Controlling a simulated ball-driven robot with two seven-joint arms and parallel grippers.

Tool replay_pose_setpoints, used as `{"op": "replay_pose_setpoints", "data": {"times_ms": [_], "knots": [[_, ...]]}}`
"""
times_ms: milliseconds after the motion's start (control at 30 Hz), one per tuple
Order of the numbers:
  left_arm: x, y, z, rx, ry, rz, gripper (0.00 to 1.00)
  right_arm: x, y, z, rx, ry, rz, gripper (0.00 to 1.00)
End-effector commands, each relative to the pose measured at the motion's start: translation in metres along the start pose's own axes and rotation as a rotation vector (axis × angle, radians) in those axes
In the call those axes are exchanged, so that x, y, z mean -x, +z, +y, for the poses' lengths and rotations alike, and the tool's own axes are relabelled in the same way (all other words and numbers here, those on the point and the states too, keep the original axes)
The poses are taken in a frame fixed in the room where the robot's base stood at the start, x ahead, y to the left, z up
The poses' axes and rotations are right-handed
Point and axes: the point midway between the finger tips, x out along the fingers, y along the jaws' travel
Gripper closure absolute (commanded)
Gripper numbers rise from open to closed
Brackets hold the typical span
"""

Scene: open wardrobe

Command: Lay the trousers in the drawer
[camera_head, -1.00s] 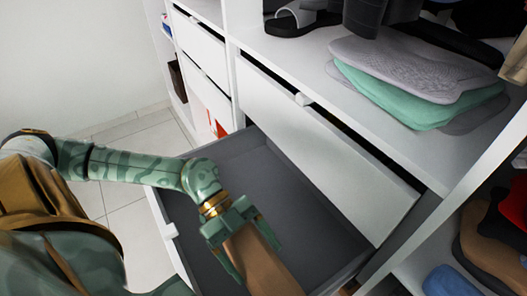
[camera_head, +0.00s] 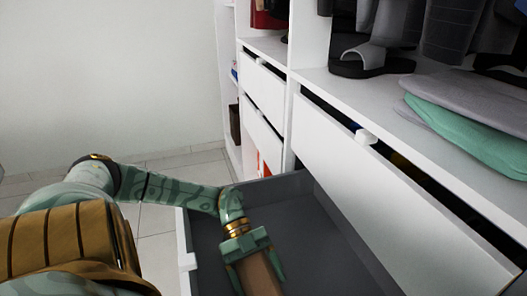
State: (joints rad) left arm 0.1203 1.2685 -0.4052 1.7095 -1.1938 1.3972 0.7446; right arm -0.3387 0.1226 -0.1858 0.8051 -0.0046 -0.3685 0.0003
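The open drawer (camera_head: 325,235) has a dark grey inside and a white front, and it is pulled out from the wardrobe at the lower middle. My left gripper (camera_head: 257,272) reaches in over the drawer from the left. Its green fingers are on either side of a brown folded cloth, seemingly the trousers (camera_head: 260,280), and appear shut on it. The cloth runs off the bottom edge, so most of it is hidden. I cannot tell whether it touches the drawer floor. My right gripper is out of view.
Folded grey and green clothes (camera_head: 475,125) and dark sandals (camera_head: 370,62) lie on the shelf above. Bare tiled floor (camera_head: 160,235) shows to the left.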

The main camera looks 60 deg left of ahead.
Motion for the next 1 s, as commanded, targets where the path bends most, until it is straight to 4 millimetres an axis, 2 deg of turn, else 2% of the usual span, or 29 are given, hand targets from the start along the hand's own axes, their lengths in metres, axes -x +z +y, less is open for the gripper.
{"op": "replay_pose_setpoints", "data": {"times_ms": [33, 67, 367, 400, 433, 467, 767, 867, 1000], "knots": [[-0.005, 0.01, 0.0, 0.005, 0.001, 0.001, 0.59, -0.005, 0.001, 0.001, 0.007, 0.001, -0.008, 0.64], [-0.006, 0.011, 0.0, 0.004, 0.001, 0.001, 0.59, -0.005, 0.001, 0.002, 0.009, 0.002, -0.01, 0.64], [-0.006, 0.011, 0.0, 0.001, 0.0, -0.001, 0.59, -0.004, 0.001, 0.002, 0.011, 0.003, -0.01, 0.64], [-0.005, 0.01, 0.0, 0.001, 0.0, -0.002, 0.11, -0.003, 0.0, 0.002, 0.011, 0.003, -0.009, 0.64], [-0.005, 0.01, 0.0, 0.001, 0.0, -0.002, 0.03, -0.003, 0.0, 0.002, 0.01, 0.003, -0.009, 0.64], [-0.005, 0.01, 0.0, 0.001, 0.0, -0.002, 0.0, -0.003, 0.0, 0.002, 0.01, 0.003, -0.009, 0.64], [0.001, 0.008, 0.0, 0.0, -0.001, -0.004, 0.0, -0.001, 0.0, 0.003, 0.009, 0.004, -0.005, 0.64], [0.017, 0.007, 0.0, 0.0, -0.003, -0.006, 0.0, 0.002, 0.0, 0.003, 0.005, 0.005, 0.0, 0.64], [0.051, 0.007, 0.0, 0.0, -0.003, -0.007, 0.0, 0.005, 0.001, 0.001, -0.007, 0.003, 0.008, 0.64]]}}
